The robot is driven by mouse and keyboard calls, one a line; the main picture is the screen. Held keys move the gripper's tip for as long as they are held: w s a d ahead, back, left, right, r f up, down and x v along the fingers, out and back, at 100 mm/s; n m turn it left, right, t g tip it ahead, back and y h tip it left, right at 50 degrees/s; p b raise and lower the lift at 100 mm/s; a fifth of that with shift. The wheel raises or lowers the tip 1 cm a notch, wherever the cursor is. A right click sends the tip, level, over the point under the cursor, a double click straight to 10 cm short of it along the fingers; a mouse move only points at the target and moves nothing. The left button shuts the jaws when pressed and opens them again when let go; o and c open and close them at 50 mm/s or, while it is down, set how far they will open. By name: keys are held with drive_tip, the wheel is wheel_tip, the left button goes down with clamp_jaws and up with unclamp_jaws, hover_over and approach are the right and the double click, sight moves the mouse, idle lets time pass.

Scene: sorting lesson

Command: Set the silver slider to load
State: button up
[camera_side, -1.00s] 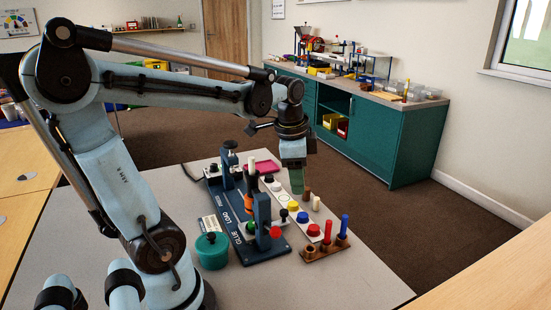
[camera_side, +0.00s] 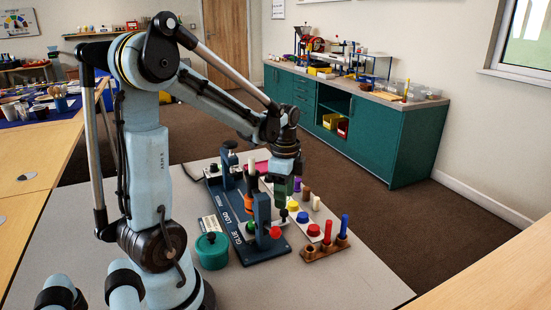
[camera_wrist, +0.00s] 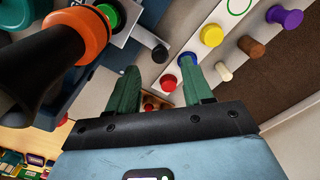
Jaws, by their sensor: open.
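The silver slider (camera_wrist: 118,28) is a flat plate that juts sideways from the blue press base (camera_side: 262,246). It carries a green disc (camera_wrist: 108,14) and ends in a black knob (camera_wrist: 160,53). The base bears the words GLUE and LOAD along its side. The slider is at the front part of the base, near GLUE; its exact stop is hard to tell. My gripper (camera_side: 284,210) is open and low at the knob. In the wrist view its green fingers (camera_wrist: 161,72) stand either side of the knob's line. Contact cannot be told.
An orange collar (camera_wrist: 83,35) on a dark press part stands close left in the wrist view. A pale strip with coloured pegs, among them a yellow one (camera_side: 293,206), lies right of my gripper. A wooden peg block (camera_side: 325,249) and a teal pot (camera_side: 212,251) stand in front.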

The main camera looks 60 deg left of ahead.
drive_tip(key=shift+f, duration=2.3)
clamp_jaws()
